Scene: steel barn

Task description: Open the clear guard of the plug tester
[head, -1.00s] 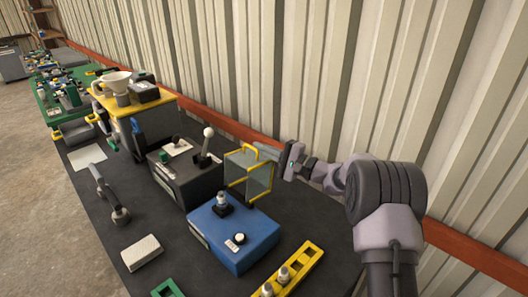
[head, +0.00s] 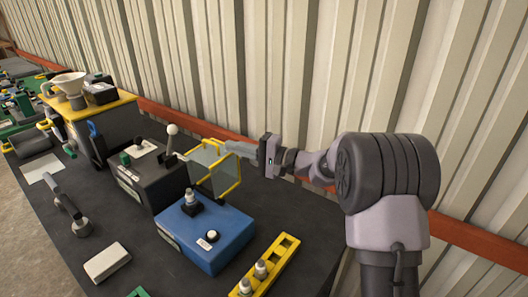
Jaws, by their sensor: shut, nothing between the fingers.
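The plug tester (head: 208,243) is a blue box on the dark bench, with a plug (head: 191,203) and a round dark knob with a light top (head: 212,236) on it. Its clear guard (head: 212,170), edged in yellow, stands raised at the tester's back edge, tilted, with the plug uncovered in front of it. My gripper (head: 236,149) is shut and empty, at the guard's upper yellow edge, reaching in from the right. I cannot tell whether its fingers touch the frame.
A grey box with a white-knobbed lever (head: 172,142) stands close behind and left of the guard. A yellow rack (head: 270,268) with plugs lies in front right. A pale block (head: 107,262) lies front left. The corrugated wall (head: 300,70) with a red rail is behind.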

